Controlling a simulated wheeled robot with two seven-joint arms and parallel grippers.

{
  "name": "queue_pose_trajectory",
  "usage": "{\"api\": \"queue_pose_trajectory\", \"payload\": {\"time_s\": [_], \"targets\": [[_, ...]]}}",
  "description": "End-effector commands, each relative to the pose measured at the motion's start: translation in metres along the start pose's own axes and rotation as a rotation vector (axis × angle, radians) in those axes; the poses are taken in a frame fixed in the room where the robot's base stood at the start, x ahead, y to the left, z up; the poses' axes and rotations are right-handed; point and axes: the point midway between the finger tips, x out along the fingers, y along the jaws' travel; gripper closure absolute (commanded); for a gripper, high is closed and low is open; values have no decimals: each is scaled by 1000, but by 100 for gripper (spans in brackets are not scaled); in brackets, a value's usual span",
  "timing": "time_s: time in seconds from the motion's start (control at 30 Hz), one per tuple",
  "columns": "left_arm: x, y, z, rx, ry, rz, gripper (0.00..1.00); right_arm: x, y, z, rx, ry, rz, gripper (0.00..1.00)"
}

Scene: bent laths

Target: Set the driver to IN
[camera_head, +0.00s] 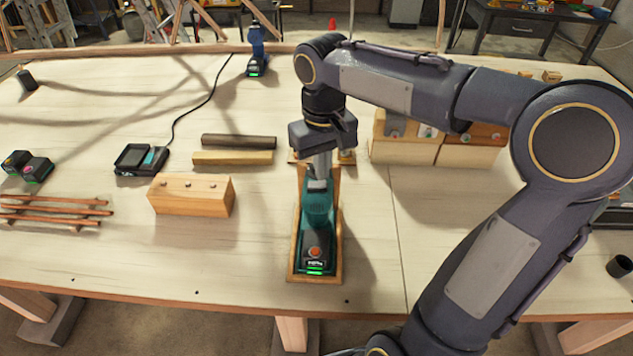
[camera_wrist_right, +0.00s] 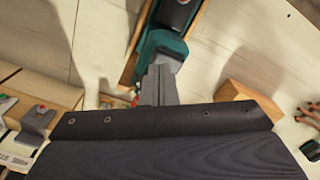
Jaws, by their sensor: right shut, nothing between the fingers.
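The driver (camera_head: 318,228) is a teal and black power tool lying in a wooden cradle (camera_head: 292,266) near the front middle of the table. It has an orange-red round button and a lit green strip at its near end. My right gripper (camera_head: 319,178) points down over the far end of the driver, shut and empty, its tips at or just above the tool. In the right wrist view the shut fingers (camera_wrist_right: 158,84) overlap the teal body (camera_wrist_right: 160,45); contact cannot be told. The IN marking cannot be read. My left gripper is not in view.
A wooden block with holes (camera_head: 190,195) stands left of the driver. Behind it lie a dark bar (camera_head: 238,141), a yellow bar (camera_head: 232,157) and a charger (camera_head: 141,160). Wooden bins (camera_head: 405,150) stand right. Bent laths (camera_head: 55,212) lie far left.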

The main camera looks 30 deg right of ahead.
Motion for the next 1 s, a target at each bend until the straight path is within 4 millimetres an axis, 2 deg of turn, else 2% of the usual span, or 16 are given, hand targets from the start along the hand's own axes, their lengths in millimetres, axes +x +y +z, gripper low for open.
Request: {"api": "queue_pose_trajectory", "payload": {"time_s": [1.0], "targets": [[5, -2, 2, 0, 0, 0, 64, 8, 0, 0, 0, 0, 0, 100]]}}
